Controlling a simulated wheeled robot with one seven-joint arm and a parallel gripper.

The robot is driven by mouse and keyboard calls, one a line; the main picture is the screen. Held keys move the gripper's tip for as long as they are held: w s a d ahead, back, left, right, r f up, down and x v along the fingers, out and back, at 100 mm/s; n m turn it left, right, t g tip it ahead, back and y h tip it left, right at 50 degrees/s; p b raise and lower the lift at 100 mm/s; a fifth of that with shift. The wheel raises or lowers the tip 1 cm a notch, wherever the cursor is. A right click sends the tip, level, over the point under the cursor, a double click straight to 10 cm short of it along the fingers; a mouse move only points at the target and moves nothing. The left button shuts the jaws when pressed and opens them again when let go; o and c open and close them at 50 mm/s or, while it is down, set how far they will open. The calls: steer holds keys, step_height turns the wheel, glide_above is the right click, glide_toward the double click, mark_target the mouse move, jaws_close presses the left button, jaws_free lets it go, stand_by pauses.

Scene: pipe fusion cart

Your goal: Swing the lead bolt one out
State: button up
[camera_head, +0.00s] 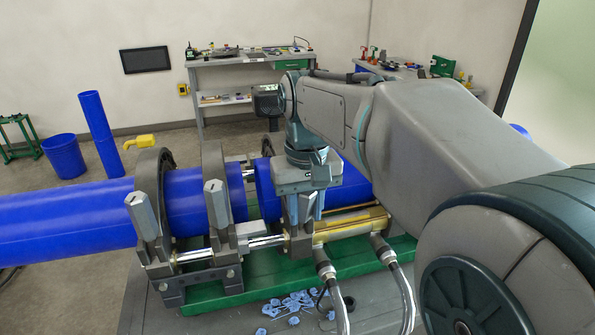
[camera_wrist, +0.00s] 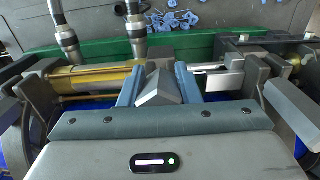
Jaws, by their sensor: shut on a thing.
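My gripper (camera_head: 308,208) is over the fusion cart, at the clamp right of the gap between the blue pipes. In the wrist view its two blue-grey fingers (camera_wrist: 158,86) are shut on a grey wedge-topped clamp bolt (camera_wrist: 158,92). In the head view that bolt is mostly hidden by my gripper. Two more grey clamp bolts stand upright on the left clamps, an outer one (camera_head: 146,216) and an inner one (camera_head: 217,206). A blue pipe (camera_head: 70,217) lies in the left clamps. The other blue pipe (camera_head: 348,186) lies behind my gripper.
Several blue pieces (camera_head: 292,303) lie on the grey deck near the green frame (camera_head: 225,295). A workbench (camera_head: 235,62) stands at the back wall.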

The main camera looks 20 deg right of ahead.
steer(key=shift+s+f, duration=0.1)
steer(key=shift+s+f+b, duration=0.25)
steer(key=shift+s, duration=0.2)
steer(key=shift+s+f+b, duration=0.2)
steer(key=shift+s+b, duration=0.05)
steer(key=shift+s, duration=0.2)
steer(key=shift+f, duration=0.1)
steer(key=shift+s+f+b, duration=0.65)
steer(key=shift+s+b, duration=0.05)
steer(key=shift+s, duration=0.3)
steer(key=shift+f, duration=0.1)
